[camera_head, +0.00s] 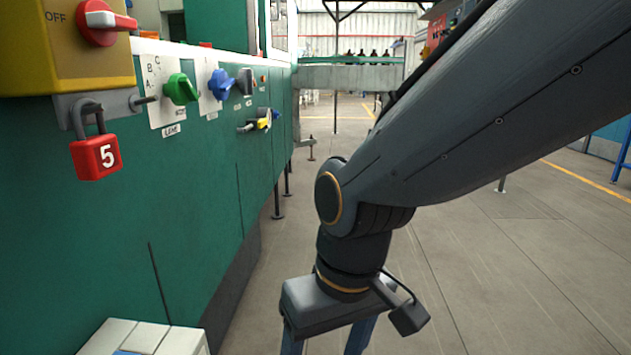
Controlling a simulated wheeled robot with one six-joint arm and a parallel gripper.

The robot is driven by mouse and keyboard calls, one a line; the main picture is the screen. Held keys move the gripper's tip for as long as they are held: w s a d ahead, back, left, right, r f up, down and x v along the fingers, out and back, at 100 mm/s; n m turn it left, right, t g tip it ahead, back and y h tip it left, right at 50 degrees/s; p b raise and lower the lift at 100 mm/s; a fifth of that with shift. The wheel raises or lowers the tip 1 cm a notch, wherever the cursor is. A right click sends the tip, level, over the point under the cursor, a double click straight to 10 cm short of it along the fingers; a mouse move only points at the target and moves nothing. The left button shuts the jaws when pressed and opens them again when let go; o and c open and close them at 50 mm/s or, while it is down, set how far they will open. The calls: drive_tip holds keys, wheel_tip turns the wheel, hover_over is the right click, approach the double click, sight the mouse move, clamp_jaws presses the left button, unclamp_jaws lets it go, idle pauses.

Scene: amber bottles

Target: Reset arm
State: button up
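My arm (490,120) comes in from the upper right and bends down at a dark joint in the middle of the view.
The green machine (200,230) fills the left side, with a red padlock (97,157), a red switch (100,22), and green (180,89) and blue (221,84) knobs. A white block (145,338) is at lower left. The grey floor (520,280) at right is open. Small bottles (368,53) stand far back.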

drive_tip(key=s+a+r+n+p, duration=0.1)
drive_tip(key=s+a+r, duration=0.15)
drive_tip(key=s, duration=0.25)
drive_tip(key=d+r+m+p, duration=0.3)
drive_tip(key=d+r+p, duration=0.7)
drive_tip(key=r+p, duration=0.4)
drive_tip(key=d+r+m+h+p, duration=0.1)
drive_tip(key=d+r+m+p, duration=0.2)
drive_tip(key=d+r+p, duration=0.7)
wheel_tip(320, 180, up, 4)
drive_tip(key=p, duration=1.3)
drive_tip(key=shift+w+d+m+g+h, duration=0.2)
drive_tip(key=shift+d+m+g+h, duration=0.1)
drive_tip(key=shift+d, duration=0.05)
